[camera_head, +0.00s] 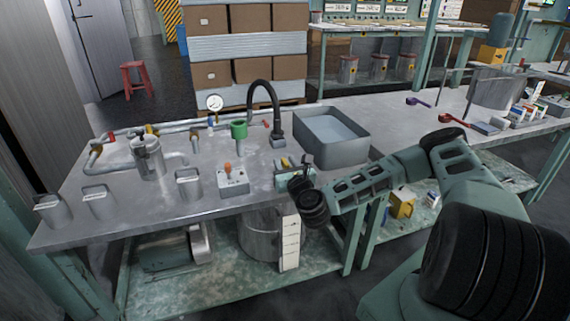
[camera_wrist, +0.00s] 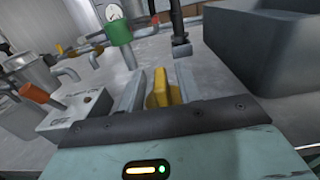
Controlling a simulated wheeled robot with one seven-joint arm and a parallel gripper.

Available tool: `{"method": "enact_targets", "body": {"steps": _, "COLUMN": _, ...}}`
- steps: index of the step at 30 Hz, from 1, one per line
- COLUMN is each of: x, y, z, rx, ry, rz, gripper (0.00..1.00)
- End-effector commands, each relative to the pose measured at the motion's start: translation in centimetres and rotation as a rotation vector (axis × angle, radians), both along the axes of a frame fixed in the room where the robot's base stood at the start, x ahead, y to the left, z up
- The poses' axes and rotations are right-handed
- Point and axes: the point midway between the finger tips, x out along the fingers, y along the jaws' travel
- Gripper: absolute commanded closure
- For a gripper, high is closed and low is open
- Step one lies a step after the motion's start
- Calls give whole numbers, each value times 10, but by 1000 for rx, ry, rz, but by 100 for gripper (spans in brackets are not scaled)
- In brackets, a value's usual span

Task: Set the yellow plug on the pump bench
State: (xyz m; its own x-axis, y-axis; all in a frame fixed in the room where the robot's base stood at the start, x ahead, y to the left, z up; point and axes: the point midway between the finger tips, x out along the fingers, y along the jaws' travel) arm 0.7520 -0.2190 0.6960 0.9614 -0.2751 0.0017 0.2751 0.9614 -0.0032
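The yellow plug (camera_wrist: 161,92) sits between the two fingers of my gripper (camera_wrist: 160,84) in the wrist view, and the fingers appear closed on it. In the head view, my gripper (camera_head: 288,164) is over the front edge of the grey pump bench (camera_head: 228,208), right of the switch box. The plug is small and partly hidden there. I cannot tell its height above the bench top.
The switch box (camera_head: 233,182) with an orange knob stands left of my gripper. A green funnel-like piece (camera_head: 239,132), a black curved tap (camera_head: 277,125) and a grey basin (camera_head: 331,150) stand behind. Metal canisters (camera_head: 98,202) and pipes occupy the left. Bare bench shows between them.

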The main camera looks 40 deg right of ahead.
Motion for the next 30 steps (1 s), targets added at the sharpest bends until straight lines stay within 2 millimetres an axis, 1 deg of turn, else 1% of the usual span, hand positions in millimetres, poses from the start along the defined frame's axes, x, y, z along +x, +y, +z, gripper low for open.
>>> {"method": "enact_targets", "body": {"steps": 5, "x": -32, "y": 9, "z": -1, "rx": 5, "ry": 4, "rz": 1, "gripper": 66}}
{"method": "enact_targets", "body": {"steps": 9, "x": -62, "y": 18, "z": -2, "rx": 6, "ry": 4, "rz": 1, "gripper": 66}}
{"method": "enact_targets", "body": {"steps": 13, "x": -85, "y": 24, "z": -1, "rx": 6, "ry": 3, "rz": 0, "gripper": 66}}
{"method": "enact_targets", "body": {"steps": 18, "x": -104, "y": 30, "z": -1, "rx": 3, "ry": 2, "rz": -1, "gripper": 66}}
{"method": "enact_targets", "body": {"steps": 20, "x": -107, "y": 31, "z": -1, "rx": -1, "ry": 2, "rz": 3, "gripper": 66}}
{"method": "enact_targets", "body": {"steps": 22, "x": -107, "y": 39, "z": 0, "rx": -32, "ry": 13, "rz": 38, "gripper": 66}}
{"method": "enact_targets", "body": {"steps": 23, "x": -106, "y": 45, "z": 0, "rx": -57, "ry": 24, "rz": 67, "gripper": 66}}
{"method": "enact_targets", "body": {"steps": 26, "x": -98, "y": 80, "z": -1, "rx": -213, "ry": 77, "rz": 236, "gripper": 66}}
{"method": "enact_targets", "body": {"steps": 28, "x": -95, "y": 114, "z": -6, "rx": -380, "ry": 127, "rz": 407, "gripper": 66}}
{"method": "enact_targets", "body": {"steps": 29, "x": -96, "y": 130, "z": -8, "rx": -462, "ry": 146, "rz": 488, "gripper": 66}}
{"method": "enact_targets", "body": {"steps": 30, "x": -98, "y": 150, "z": -12, "rx": -577, "ry": 172, "rz": 598, "gripper": 66}}
